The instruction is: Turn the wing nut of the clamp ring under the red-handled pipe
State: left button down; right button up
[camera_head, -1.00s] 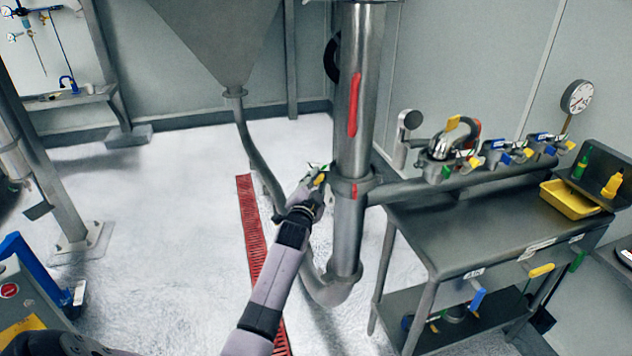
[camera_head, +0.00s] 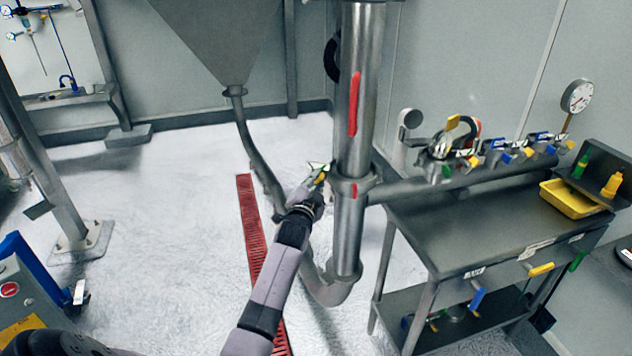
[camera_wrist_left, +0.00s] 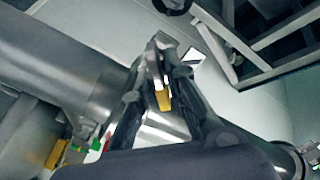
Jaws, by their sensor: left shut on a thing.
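The upright steel pipe (camera_head: 367,50) with a red handle (camera_head: 354,103) stands in the middle of the head view. A clamp ring (camera_head: 346,186) goes around it below the handle, with a small red mark on the pipe there. My left gripper (camera_head: 319,178) is at the left side of this ring. In the left wrist view the gripper (camera_wrist_left: 160,85) has its fingers closed in around a small yellow piece (camera_wrist_left: 163,99), which seems to be the wing nut. The fingers hide most of it. My right gripper is not in view.
A steel bench (camera_head: 440,235) with valves and a yellow tray (camera_head: 572,199) stands to the right. A side pipe (camera_head: 405,189) runs from the upright pipe over it. A hopper (camera_head: 215,35) with a thin pipe is behind. The floor to the left is mostly clear.

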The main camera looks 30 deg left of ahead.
pick_arm(q)
jog(key=shift+n, duration=0.3)
jog(key=n, duration=0.3)
jog(key=shift+r+n+p, duration=0.1)
jog(key=shift+n+p, duration=0.2)
jog(key=n, duration=0.4)
jog(key=shift+a+n+p, duration=0.15)
jog(key=shift+n+p, duration=0.15)
jog(key=shift+p, duration=0.05)
jog(key=n, duration=0.4)
jog(key=shift+s+a, duration=0.1)
jog(key=shift+a+n+p, duration=0.1)
jog(key=shift+n+p, duration=0.25)
jog(key=shift+n, duration=1.85)
jog(key=c, duration=1.7)
grip_release()
